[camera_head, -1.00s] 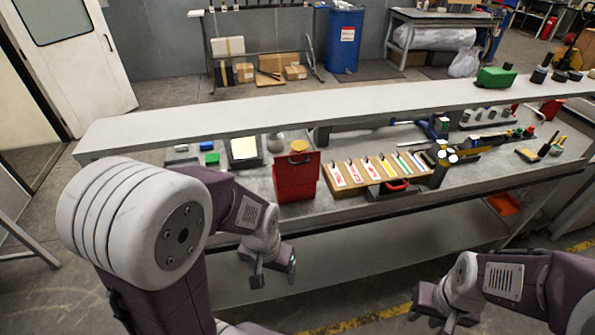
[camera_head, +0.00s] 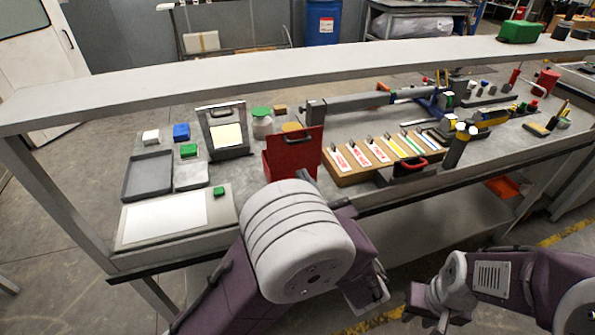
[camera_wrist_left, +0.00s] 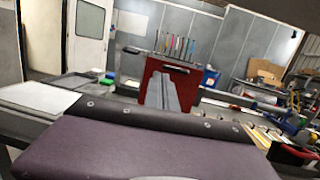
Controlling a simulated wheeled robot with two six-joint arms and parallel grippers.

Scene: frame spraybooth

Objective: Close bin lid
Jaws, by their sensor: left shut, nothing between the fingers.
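The red bin (camera_head: 277,168) stands near the bench's front edge, left of the sign board. A tall red panel with a dark handle, apparently its lid (camera_head: 307,150), stands upright there. The red panel also shows in the left wrist view (camera_wrist_left: 185,80). My left gripper (camera_head: 377,291) hangs low in front of the bench, to the right of and below the bin, apart from it. In the left wrist view its grey fingers (camera_wrist_left: 165,95) are together and empty. My white arm joint hides the bench edge below the bin. My right gripper (camera_head: 441,322) is at the bottom edge, its fingers unclear.
A board with several coloured strips (camera_head: 375,155) lies right of the bin. A black holder with a red handle (camera_head: 408,168) sits before it. A grey tray (camera_head: 147,176) and a white sheet (camera_head: 165,218) lie left. A long shelf (camera_head: 240,72) spans above the bench.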

